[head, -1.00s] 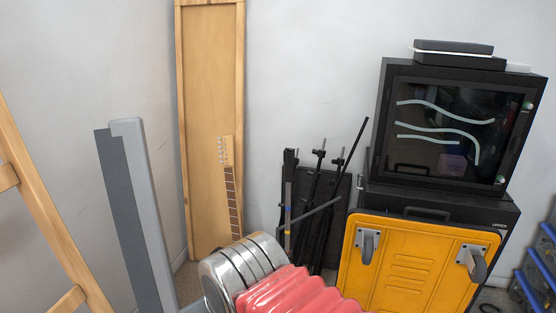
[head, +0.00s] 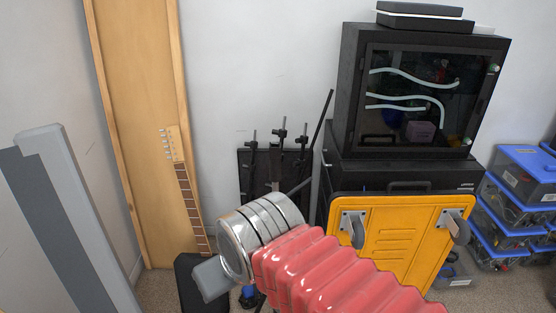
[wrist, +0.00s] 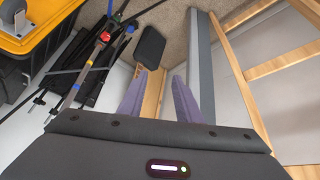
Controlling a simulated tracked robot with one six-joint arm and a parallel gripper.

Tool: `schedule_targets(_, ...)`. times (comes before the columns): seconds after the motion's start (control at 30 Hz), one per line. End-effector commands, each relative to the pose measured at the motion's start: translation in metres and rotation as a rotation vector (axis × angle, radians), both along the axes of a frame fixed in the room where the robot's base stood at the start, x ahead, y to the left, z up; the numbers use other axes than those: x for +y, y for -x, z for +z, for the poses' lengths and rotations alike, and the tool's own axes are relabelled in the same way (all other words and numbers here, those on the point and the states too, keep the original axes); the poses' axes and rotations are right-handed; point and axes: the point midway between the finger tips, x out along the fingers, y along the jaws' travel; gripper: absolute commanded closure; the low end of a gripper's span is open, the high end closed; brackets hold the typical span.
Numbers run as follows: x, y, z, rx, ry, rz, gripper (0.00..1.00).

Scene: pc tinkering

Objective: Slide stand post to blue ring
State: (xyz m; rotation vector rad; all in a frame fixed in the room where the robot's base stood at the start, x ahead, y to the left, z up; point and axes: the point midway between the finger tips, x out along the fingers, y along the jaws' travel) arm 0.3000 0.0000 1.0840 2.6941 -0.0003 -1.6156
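Black stands (head: 275,165) lean by the wall in the head view, their lower parts hidden behind my arm. In the wrist view, a slim stand post (wrist: 88,66) lies slanted at the upper left, with a red band (wrist: 105,37) near one end and a blue ring (wrist: 75,87) lower along it. Another blue piece (wrist: 130,29) sits on a dark stand close by. My gripper (wrist: 158,78) has its two purple fingers apart with nothing held between them. The post is left of the fingers and apart from them. In the head view my fingers are mostly hidden.
A yellow case (head: 395,245) and a black cabinet (head: 420,95) stand right of the stands. A guitar neck (head: 190,195) and wooden panel (head: 140,120) are left. Blue-lidded bins (head: 525,165) stack far right. A black padded object (wrist: 150,47) lies ahead of my fingers.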

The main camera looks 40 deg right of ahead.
Motion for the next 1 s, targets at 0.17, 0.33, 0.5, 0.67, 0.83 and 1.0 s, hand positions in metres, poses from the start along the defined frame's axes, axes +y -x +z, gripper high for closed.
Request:
schedule_targets(0.17, 0.0, 0.0, 0.0, 0.0, 0.0, 0.0, 0.69)
schedule_targets(0.33, 0.0, 0.0, 0.0, 0.0, 0.0, 0.0, 0.66)
schedule_targets(0.5, -0.003, -0.005, 0.008, 0.009, 0.0, -0.01, 0.57)
schedule_targets(0.67, -0.019, -0.02, 0.031, 0.041, -0.002, -0.042, 0.57)
schedule_targets(0.83, -0.038, -0.046, 0.066, 0.099, -0.008, -0.1, 0.57)
schedule_targets(1.0, -0.061, -0.073, 0.1, 0.16, -0.015, -0.161, 0.57)
